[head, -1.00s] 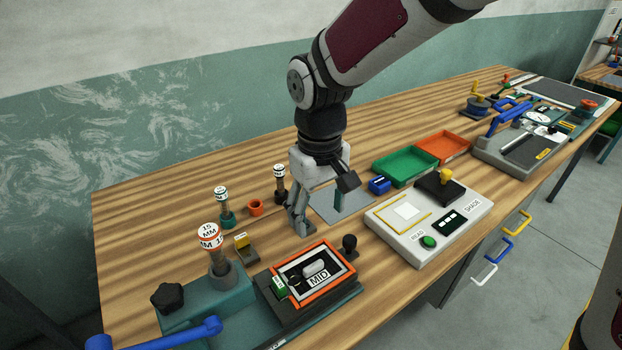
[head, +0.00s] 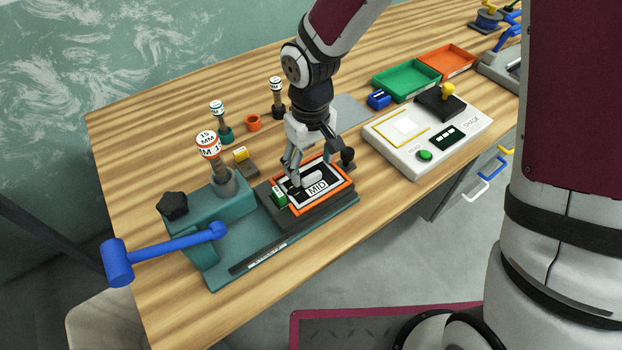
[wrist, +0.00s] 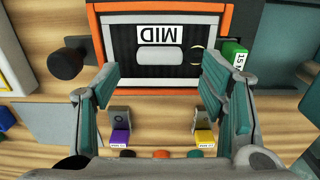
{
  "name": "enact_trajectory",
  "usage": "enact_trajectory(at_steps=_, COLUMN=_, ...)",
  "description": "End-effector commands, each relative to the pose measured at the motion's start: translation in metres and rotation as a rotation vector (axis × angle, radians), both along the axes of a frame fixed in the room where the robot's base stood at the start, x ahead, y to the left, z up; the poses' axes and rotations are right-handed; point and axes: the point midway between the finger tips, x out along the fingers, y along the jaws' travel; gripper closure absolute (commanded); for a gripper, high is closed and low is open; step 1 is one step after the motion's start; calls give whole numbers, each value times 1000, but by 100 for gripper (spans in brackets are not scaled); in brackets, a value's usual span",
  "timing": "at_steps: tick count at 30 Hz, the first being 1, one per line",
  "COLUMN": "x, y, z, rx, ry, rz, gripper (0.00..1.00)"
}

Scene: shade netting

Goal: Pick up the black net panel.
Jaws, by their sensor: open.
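The black net panel (head: 330,178) lies in an orange-edged frame on the teal press fixture, with a white MID label and a pale grey oblong piece on it. It also shows in the wrist view (wrist: 160,72), at the top middle. My gripper (head: 314,168) is over the panel's far side in the head view, fingers spread and pointing down. In the wrist view my gripper (wrist: 162,85) is open and empty, its two fingers on either side of the panel's near part. I cannot tell whether they touch it. My fingers hide part of the panel in the head view.
The fixture's blue lever (head: 165,245) sticks out left. A black knob (head: 348,155) and a green 15 tag (head: 279,194) stand close to the panel. Labelled posts (head: 208,145) stand behind. A white light box (head: 425,135) and green tray (head: 405,82) are to the right.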

Motion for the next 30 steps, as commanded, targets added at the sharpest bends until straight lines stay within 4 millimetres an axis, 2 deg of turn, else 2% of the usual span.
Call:
enact_trajectory(at_steps=3, x=-2, y=-1, z=-18, rx=0, ry=2, rz=2, gripper=35)
enact_trajectory(at_steps=6, x=-2, y=-1, z=-27, rx=-1, ry=2, rz=2, gripper=35)
enact_trajectory(at_steps=14, x=-1, y=-1, z=-31, rx=1, ry=-1, rz=1, gripper=35)
enact_trajectory(at_steps=15, x=-1, y=-1, z=-31, rx=1, ry=-1, rz=1, gripper=37)
enact_trajectory(at_steps=21, x=-1, y=-1, z=-30, rx=1, ry=-1, rz=1, gripper=83)
enact_trajectory(at_steps=22, x=-1, y=-1, z=-30, rx=1, ry=-1, rz=1, gripper=86)
enact_trajectory(at_steps=30, x=-1, y=-1, z=-30, rx=1, ry=-1, rz=1, gripper=86)
